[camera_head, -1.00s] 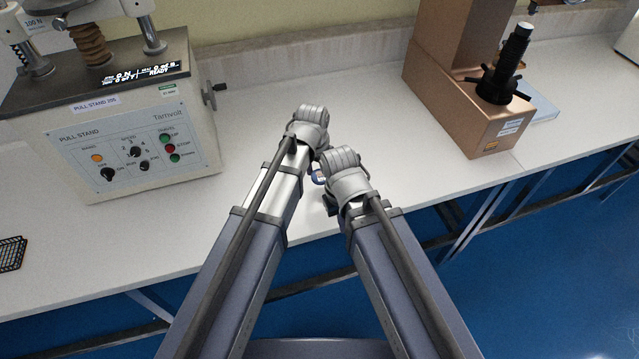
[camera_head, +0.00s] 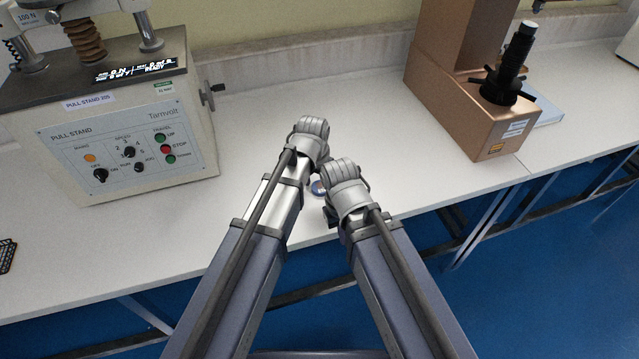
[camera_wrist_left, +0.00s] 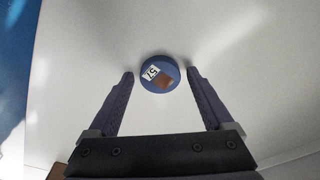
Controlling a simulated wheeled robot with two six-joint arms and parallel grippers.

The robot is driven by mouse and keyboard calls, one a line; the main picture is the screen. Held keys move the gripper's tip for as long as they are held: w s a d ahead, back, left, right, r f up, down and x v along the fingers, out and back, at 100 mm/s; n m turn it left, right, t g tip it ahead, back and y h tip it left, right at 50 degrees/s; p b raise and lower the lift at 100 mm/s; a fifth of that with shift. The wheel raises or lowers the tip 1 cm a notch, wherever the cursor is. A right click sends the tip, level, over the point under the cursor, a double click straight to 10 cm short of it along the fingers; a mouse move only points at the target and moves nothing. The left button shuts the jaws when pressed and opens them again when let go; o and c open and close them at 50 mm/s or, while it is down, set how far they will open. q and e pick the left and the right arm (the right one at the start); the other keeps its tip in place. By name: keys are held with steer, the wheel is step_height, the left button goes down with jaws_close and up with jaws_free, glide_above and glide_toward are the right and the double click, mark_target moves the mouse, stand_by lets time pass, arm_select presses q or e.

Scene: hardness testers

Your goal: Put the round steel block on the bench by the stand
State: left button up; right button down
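A small round block (camera_head: 318,188) lies on the white bench in the head view, partly hidden by my arms. In the left wrist view it is a blue disc (camera_wrist_left: 158,82) with a white number label and a brown square on top. My left gripper (camera_wrist_left: 160,74) is open, its two dark fingers apart on either side of the block with gaps showing. In the head view the left gripper (camera_head: 311,138) has its fingers hidden behind its wrist. My right gripper (camera_head: 345,183) is just right of the block; its fingers are hidden. The pull stand (camera_head: 130,145) is at the left.
A copper-coloured machine (camera_head: 455,105) with a black column stands at the back right. A black mesh tray (camera_head: 6,257) is at the far left edge.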

mark_target(316, 193)
arm_select(q)
steer(key=shift+o, duration=0.5)
steer(key=shift+r, duration=0.15)
step_height(316, 193, up, 12)
steer(key=s+p, duration=0.1)
steer(key=p, duration=1.1)
steer(key=shift+s+a, duration=0.3)
steer(key=shift+a, duration=0.15)
